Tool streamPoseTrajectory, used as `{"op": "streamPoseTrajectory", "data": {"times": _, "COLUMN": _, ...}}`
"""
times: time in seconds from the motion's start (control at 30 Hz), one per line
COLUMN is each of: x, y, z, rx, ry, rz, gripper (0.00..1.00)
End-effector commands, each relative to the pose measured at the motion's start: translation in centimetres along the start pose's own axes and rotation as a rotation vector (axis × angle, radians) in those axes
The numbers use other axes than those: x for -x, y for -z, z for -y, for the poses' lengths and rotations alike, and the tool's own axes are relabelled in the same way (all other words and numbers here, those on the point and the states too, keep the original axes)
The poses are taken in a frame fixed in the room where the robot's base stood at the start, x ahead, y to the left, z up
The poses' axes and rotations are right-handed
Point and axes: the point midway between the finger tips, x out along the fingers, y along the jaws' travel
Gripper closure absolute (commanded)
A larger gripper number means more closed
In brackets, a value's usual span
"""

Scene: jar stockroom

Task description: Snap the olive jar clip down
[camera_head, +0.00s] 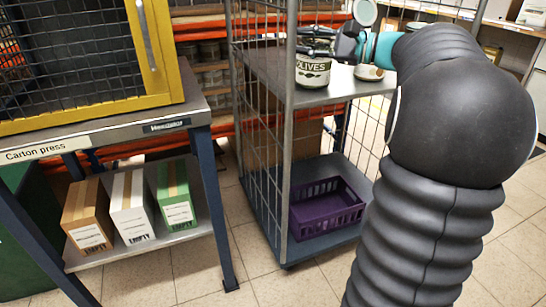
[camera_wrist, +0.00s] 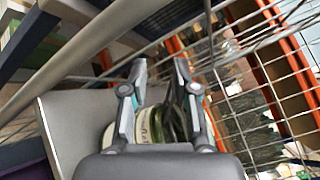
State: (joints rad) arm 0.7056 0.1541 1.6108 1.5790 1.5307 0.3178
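The olive jar (camera_head: 313,72), dark with a pale "OLIVES" label, stands upright on the shelf (camera_head: 275,66) of a wire cage trolley. Its lid and clip are too small and partly covered to read their state. My gripper (camera_head: 344,45) is just right of the jar's top in the head view; whether it touches is unclear. In the wrist view my gripper (camera_wrist: 157,68) has its two fingers apart with a gap between the tips. The jar (camera_wrist: 152,127) shows below and partly behind them, its label sideways.
The trolley's wire sides (camera_head: 262,150) rise close around the shelf. Another jar (camera_head: 369,73) stands to the right, partly hidden by my arm. A purple crate (camera_head: 326,208) sits on the lower deck. The carton press bench (camera_head: 110,133) is at left, with open floor between.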

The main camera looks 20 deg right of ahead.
Motion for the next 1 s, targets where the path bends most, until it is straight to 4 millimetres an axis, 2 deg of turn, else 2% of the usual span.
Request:
{"op": "streamPoseTrajectory", "data": {"times": 0.03, "x": 0.0, "y": -0.3, "z": 0.8, "rx": -0.045, "ry": 0.000, "rz": -0.001, "gripper": 0.72}}
{"op": "streamPoseTrajectory", "data": {"times": 0.3, "x": 0.0, "y": -0.1, "z": 1.7, "rx": -0.287, "ry": 0.000, "rz": -0.001, "gripper": 0.72}}
{"op": "streamPoseTrajectory", "data": {"times": 0.37, "x": 1.3, "y": 0.3, "z": 1.0, "rx": -0.280, "ry": 0.002, "rz": -0.003, "gripper": 0.72}}
{"op": "streamPoseTrajectory", "data": {"times": 1.0, "x": 11.9, "y": 0.2, "z": 1.1, "rx": -0.275, "ry": 0.002, "rz": -0.003, "gripper": 0.72}}
